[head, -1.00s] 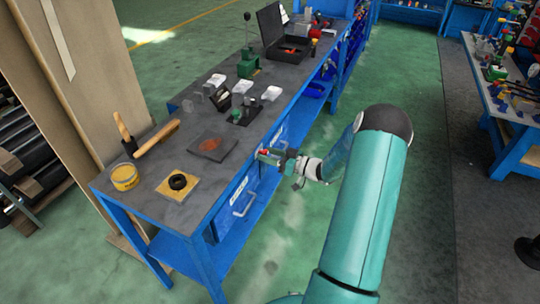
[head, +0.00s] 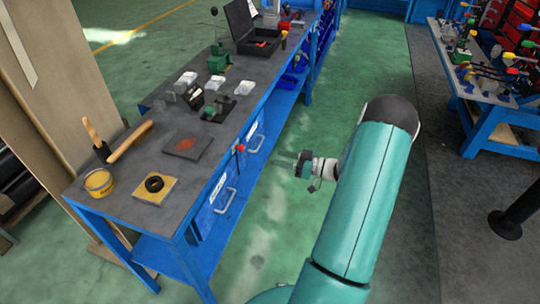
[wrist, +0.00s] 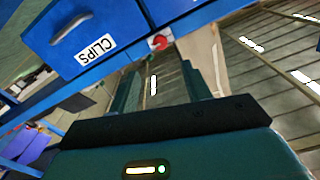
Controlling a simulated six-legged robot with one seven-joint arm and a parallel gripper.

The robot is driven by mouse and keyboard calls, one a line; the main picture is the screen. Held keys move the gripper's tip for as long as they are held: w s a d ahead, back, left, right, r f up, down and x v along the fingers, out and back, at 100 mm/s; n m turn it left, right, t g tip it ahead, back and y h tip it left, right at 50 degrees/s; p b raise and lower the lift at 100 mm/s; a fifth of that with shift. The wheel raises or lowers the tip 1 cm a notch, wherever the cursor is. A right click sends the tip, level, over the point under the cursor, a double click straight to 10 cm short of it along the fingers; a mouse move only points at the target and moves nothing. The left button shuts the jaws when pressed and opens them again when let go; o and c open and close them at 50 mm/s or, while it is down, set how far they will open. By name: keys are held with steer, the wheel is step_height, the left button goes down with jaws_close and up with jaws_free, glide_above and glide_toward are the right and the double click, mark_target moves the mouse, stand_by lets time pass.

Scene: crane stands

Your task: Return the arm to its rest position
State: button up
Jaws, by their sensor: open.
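My teal arm reaches forward in the head view, with its elbow raised and its forearm folded behind the upper link. My gripper (head: 292,158) is to the right of the workbench (head: 150,206), over the green floor and apart from the bench edge. In the wrist view my gripper (wrist: 158,78) shows two spread fingers with nothing held between them. A small red knob (head: 240,148) is at the bench's front edge; it also shows beyond the fingers in the wrist view (wrist: 160,43).
Blue drawers with handles sit under the bench top; one drawer (wrist: 80,32) is labelled CLIPS. The bench holds a yellow tin (head: 99,183), a black ring on a board (head: 154,184) and an open black case (head: 252,28). Another blue table (head: 500,92) stands right.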

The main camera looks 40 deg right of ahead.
steer(key=shift+s+d, duration=0.15)
steer(key=shift+s, duration=0.1)
stand_by(0.4)
steer(key=a+r+n+g, duration=0.1)
steer(key=a+r+g, duration=0.55)
steer(key=a, duration=0.55)
steer(key=a+r+g, duration=0.6)
steer(key=a+r, duration=0.1)
steer(key=a, duration=0.4)
steer(key=s+a+r+m+t+h, duration=0.2)
steer(key=s+a+r+m+h, duration=0.2)
steer(key=s+a+r+h, duration=0.5)
steer(key=shift+s+a+r, duration=1.1)
steer(key=shift+s+a, duration=0.25)
steer(key=shift+s, duration=1.9)
steer(key=shift+t, duration=0.25)
